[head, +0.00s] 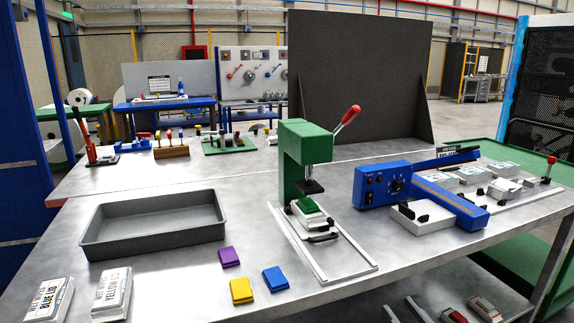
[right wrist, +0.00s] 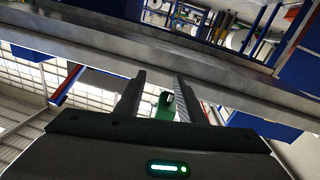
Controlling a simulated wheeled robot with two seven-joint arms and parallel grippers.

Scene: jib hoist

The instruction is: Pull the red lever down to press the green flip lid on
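The green press (head: 300,150) stands upright on the steel table. Its red-tipped lever (head: 346,120) sticks up and to the right from the press head, with nothing touching it. The dark ram (head: 309,186) hangs above the green flip lid (head: 308,207), which sits on a white container on the slide under the press. I cannot tell whether the lid is fully seated. My right gripper (right wrist: 159,75) shows in the right wrist view with its two fingers apart and nothing between them. It is not visible in the head view, nor is my left gripper.
A grey tray (head: 155,224) lies left of the press. Purple (head: 230,257), yellow (head: 241,290) and blue (head: 275,279) lids lie in front. A blue machine (head: 420,190) stands to the right. A table edge (right wrist: 190,65) crosses the right wrist view beyond the fingers.

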